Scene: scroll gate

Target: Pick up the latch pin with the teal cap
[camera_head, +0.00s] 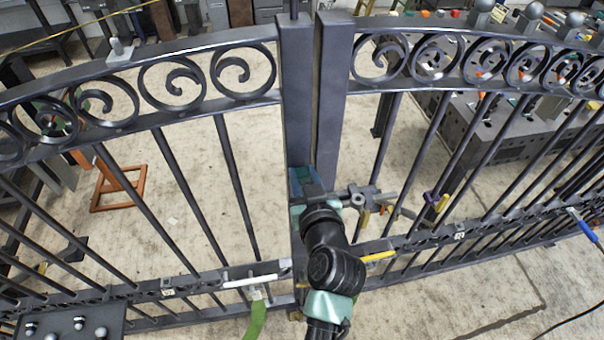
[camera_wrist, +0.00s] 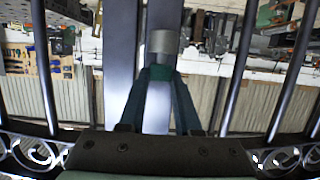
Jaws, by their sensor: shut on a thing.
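In the wrist view my gripper (camera_wrist: 158,76) has its two dark teal fingers drawn together on the latch pin. The teal cap (camera_wrist: 158,73) sits between the fingertips, and a grey cylinder (camera_wrist: 162,42) stands out just past them. In the head view my gripper (camera_head: 303,183) is at the meeting posts of the dark metal gate, beside the latch bar (camera_head: 350,195). My arm hides part of the latch there, and the pin cannot be made out in that view. I cannot tell whether the pin is still seated in the latch.
The left gate leaf (camera_head: 180,185) and right gate leaf (camera_head: 440,150) have bars and scrollwork on both sides of my arm. A white bar (camera_head: 250,281) and a green strap (camera_head: 256,318) are on the lower left rail. An orange stand (camera_head: 118,187) is behind the left leaf.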

